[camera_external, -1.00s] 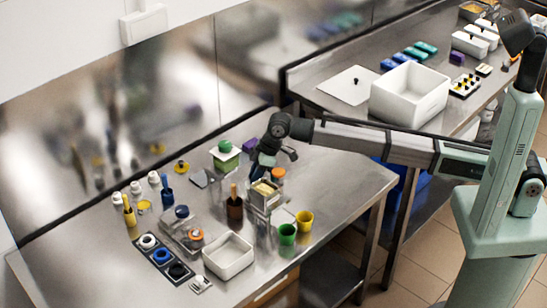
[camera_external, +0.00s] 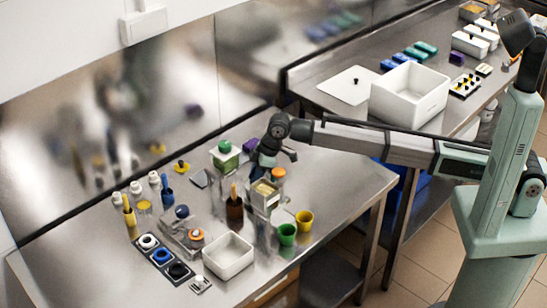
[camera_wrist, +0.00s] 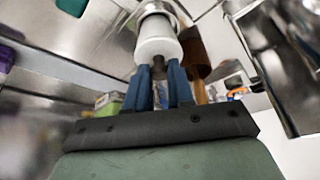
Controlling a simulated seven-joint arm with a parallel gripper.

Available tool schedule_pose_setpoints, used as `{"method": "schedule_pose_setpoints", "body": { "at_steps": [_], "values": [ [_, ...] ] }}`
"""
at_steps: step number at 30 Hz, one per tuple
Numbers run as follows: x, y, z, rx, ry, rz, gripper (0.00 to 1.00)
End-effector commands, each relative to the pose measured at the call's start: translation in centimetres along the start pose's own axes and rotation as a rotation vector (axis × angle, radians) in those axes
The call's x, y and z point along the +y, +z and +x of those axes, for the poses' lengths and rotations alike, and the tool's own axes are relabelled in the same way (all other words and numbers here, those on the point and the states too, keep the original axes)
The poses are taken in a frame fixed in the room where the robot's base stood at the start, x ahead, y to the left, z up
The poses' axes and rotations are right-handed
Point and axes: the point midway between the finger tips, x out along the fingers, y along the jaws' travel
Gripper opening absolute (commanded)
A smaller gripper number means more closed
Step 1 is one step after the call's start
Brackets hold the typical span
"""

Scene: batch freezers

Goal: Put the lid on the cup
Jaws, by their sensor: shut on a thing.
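My gripper (camera_external: 262,173) is low over the near bench, just behind the clear box with yellow contents. In the wrist view its two blue fingers (camera_wrist: 160,78) are shut on a white round lid-like piece (camera_wrist: 157,40), at the small grey knob between the fingertips. A round, shiny, clear or metallic rim shows just beyond the white piece; I cannot tell whether they touch. In the external view the arm and nearby objects hide the held piece. A green cup (camera_external: 287,234) and a yellow cup (camera_external: 304,220) stand open at the front right.
A brown pot (camera_external: 234,208) stands left of the clear yellow-filled box (camera_external: 264,195). A white open tray (camera_external: 229,256) lies at the front. Bare bench lies to the right.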

Motion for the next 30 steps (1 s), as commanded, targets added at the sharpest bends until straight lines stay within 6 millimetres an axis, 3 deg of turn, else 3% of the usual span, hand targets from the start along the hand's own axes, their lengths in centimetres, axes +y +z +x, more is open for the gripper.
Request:
{"method": "schedule_pose_setpoints", "body": {
  "at_steps": [3, 4, 12, 17, 25, 30],
  "values": [
    [0.0, 0.0, 0.0, 0.0, 0.0, 0.0, 0.0],
    [0.0, 0.0, 0.0, 0.0, 0.0, 0.0, 0.25],
    [0.0, 0.0, 0.0, 0.0, 0.0, 0.0, 0.51],
    [0.0, 0.0, -0.01, 0.0, 0.0, 0.0, 0.52],
    [0.0, 0.0, 0.0, 0.0, 0.0, 0.0, 0.76],
    [0.0, 0.0, 0.0, 0.0, 0.0, 0.0, 0.78]
  ]
}}
